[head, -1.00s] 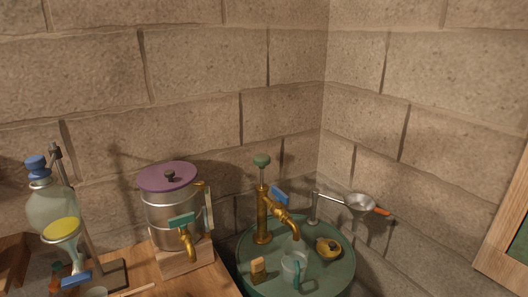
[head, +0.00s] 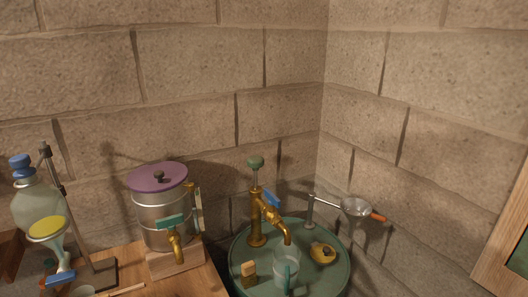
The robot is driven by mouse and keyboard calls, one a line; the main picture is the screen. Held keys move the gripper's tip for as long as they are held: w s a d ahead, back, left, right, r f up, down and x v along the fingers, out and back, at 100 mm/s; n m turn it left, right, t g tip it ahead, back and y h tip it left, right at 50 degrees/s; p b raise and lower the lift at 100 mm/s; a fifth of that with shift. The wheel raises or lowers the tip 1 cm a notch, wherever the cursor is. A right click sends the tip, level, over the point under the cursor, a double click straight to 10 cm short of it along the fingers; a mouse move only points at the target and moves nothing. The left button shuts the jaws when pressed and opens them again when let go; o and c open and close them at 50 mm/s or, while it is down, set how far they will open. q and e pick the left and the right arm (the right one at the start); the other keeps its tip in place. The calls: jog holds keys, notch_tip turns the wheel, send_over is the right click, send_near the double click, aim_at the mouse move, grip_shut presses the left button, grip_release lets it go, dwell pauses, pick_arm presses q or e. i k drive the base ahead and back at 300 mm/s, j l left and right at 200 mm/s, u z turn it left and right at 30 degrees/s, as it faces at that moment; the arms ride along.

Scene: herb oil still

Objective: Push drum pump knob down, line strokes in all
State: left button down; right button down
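The drum pump (head: 257,219) is a brass column standing on the green round drum top (head: 337,283). Its green knob (head: 255,161) sits on a thin rod, raised above the brass body. A curved brass spout with a blue lever (head: 271,197) points down to the right. A clear cup (head: 286,268) with a teal handle stands on the drum below the spout; I cannot make out its contents. Neither of my grippers shows in the head view.
A steel pot (head: 161,215) with a purple lid and brass tap stands on a wooden block at left. A glass flask (head: 38,207) is further left.

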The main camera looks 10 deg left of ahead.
aim_at(254, 162)
jog(key=i+l+u, duration=0.1)
jog(key=l, duration=0.45)
jog(key=i+l, duration=0.15)
jog(key=l, duration=0.35)
jog(key=i+l+u, duration=0.15)
jog(key=l, duration=0.4)
jog(key=l+u, duration=0.1)
jog(key=l, duration=0.45)
